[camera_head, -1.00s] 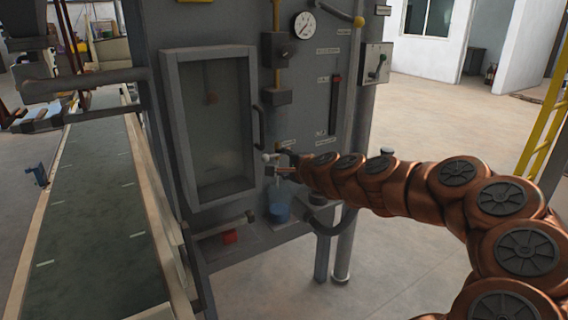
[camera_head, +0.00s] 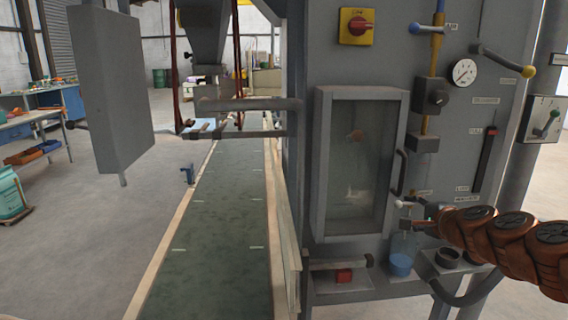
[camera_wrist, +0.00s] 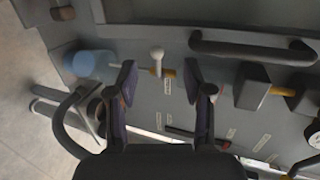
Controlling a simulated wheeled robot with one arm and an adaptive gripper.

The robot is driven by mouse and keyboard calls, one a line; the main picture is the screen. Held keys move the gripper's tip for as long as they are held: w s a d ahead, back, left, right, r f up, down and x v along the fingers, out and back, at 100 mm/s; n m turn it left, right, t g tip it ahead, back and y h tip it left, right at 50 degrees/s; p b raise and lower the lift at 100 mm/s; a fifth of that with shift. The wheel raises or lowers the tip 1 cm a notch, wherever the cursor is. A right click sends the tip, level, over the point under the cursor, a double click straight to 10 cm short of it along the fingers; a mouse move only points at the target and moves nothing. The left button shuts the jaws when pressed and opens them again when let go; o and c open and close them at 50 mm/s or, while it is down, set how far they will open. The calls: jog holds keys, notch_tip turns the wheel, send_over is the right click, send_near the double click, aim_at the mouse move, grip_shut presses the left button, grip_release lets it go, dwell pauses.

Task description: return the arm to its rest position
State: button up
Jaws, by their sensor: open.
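My copper-coloured arm (camera_head: 500,238) reaches in from the right edge of the head view, its front end at the machine's front panel. My gripper (camera_head: 412,214) is small there, beside a small white-knobbed handle (camera_head: 398,203). In the wrist view my gripper (camera_wrist: 160,74) is open, its two dark fingers apart with nothing held between them.
The grey machine (camera_head: 340,40) has a windowed door (camera_head: 355,165) with a dark handle (camera_head: 399,172) close to my gripper. A blue container (camera_head: 400,265) stands below. A conveyor (camera_head: 215,235) runs on the left. A grey box (camera_head: 108,90) hangs at upper left. Open floor lies left of the conveyor.

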jog(key=s+a+f+n+g+y, duration=0.2)
jog(key=s+a+f+n+g, duration=0.25)
jog(key=s+a, duration=0.4)
jog(key=s+a+f+n+g+y, duration=0.1)
jog(key=s+a+f+n+g, duration=0.2)
jog(key=s+a+n, duration=0.55)
jog(key=s+d+f+n+g+h, duration=0.15)
jog(key=s+f+g, duration=0.25)
jog(key=s, duration=0.8)
jog(key=s+f+n+g+h, duration=0.25)
jog(key=s+f+g, duration=0.25)
jog(key=s, duration=0.7)
notch_tip(320, 180, up, 22)
jog(key=s+h+p, duration=0.1)
jog(key=s+p, duration=0.1)
jog(key=p, duration=1.8)
jog(key=shift+d+m+t, duration=0.3)
jog(key=shift+t, duration=0.05)
